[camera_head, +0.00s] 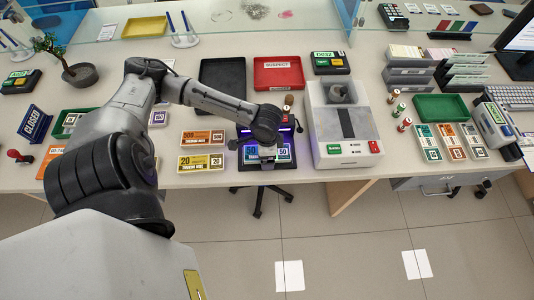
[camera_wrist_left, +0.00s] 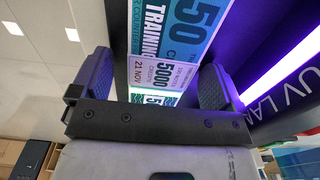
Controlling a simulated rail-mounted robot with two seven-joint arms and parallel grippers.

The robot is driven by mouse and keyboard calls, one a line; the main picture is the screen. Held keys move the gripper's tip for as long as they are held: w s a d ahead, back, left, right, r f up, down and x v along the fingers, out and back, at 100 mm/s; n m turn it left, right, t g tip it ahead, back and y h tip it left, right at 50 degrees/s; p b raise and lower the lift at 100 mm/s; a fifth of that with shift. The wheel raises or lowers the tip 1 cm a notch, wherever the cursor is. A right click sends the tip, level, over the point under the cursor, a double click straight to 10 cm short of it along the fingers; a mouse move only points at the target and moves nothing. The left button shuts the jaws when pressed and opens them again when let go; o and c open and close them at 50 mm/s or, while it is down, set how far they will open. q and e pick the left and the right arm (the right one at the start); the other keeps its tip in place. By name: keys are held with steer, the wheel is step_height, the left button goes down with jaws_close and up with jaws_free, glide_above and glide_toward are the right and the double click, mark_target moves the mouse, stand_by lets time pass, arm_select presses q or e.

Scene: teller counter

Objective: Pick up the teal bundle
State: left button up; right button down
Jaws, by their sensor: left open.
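The teal bundle (camera_head: 284,154), marked 50, lies under the purple-lit UV lamp at the counter's front edge, partly hidden by my arm in the head view. In the left wrist view the bundle (camera_wrist_left: 180,35) reads 50 and TRAINING, with a white 5000 band around it. My left gripper (camera_head: 264,158) is over the lamp's base, close to the bundle. In the wrist view my left gripper (camera_wrist_left: 155,82) has its fingers wide apart, with the banded part showing between them. I cannot tell whether a finger touches it. My right gripper is not in view.
The UV lamp (camera_wrist_left: 285,85) is close beside the right finger in the wrist view. A counting machine (camera_head: 343,125) stands right of the bundle. Orange (camera_head: 203,137) and yellow (camera_head: 201,162) bundles lie to its left. A black tray (camera_head: 222,72) and red tray (camera_head: 279,73) lie behind.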

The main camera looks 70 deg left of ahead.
arm_select(q)
steer(key=shift+r, duration=0.1)
steer(key=c, duration=1.1)
